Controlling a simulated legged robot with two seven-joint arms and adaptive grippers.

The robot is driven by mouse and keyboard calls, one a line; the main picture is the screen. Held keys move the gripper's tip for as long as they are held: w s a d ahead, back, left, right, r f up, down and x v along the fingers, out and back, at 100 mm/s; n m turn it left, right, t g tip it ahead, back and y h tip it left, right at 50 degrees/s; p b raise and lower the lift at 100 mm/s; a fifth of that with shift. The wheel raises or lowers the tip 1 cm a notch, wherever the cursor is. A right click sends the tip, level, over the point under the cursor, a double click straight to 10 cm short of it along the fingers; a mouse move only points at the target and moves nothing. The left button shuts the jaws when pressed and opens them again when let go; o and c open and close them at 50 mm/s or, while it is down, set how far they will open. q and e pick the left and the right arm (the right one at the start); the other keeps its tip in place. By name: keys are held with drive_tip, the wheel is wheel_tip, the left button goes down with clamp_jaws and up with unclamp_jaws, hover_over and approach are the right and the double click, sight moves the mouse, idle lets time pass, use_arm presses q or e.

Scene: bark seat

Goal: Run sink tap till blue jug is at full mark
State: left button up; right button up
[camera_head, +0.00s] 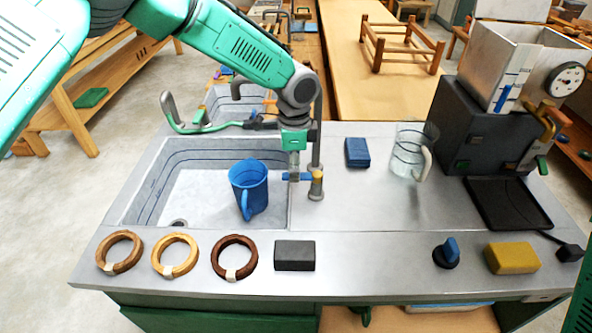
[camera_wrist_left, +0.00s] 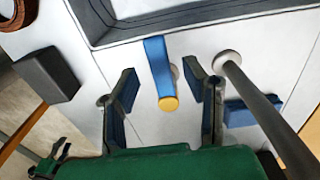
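The blue jug (camera_head: 248,188) stands upright in the sink basin (camera_head: 190,205), its handle towards the front. Its fill mark and contents cannot be made out. The tap's dark post (camera_head: 317,150) rises right of the basin; my arm hides its upper part. No water stream is visible. The tap's blue lever (camera_wrist_left: 158,65) with a yellow end shows in the left wrist view. My left gripper (camera_wrist_left: 163,95) is open, with one finger on each side of the lever and gaps visible; it also shows in the head view (camera_head: 294,174) beside the post. My right gripper is not in view.
A blue block (camera_head: 357,152) and a clear jug (camera_head: 408,152) stand right of the tap. Several rings, including a dark one (camera_head: 235,257), and a black block (camera_head: 295,255) line the front.

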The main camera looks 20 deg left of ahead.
use_arm(q)
drive_tip(key=shift+a+f, duration=0.3)
drive_tip(key=shift+f, duration=0.2)
drive_tip(key=shift+a+f, duration=0.45)
drive_tip(key=shift+f, duration=0.05)
drive_tip(key=shift+d, duration=0.25)
drive_tip(key=shift+c, duration=0.4)
drive_tip(key=shift+d+r, duration=0.1)
drive_tip(key=shift+d, duration=0.1)
drive_tip(key=c, duration=0.7)
drive_tip(key=shift+d, duration=0.15)
clamp_jaws()
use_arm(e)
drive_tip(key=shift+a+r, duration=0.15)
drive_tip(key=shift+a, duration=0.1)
use_arm(q)
drive_tip(key=shift+s, duration=0.1)
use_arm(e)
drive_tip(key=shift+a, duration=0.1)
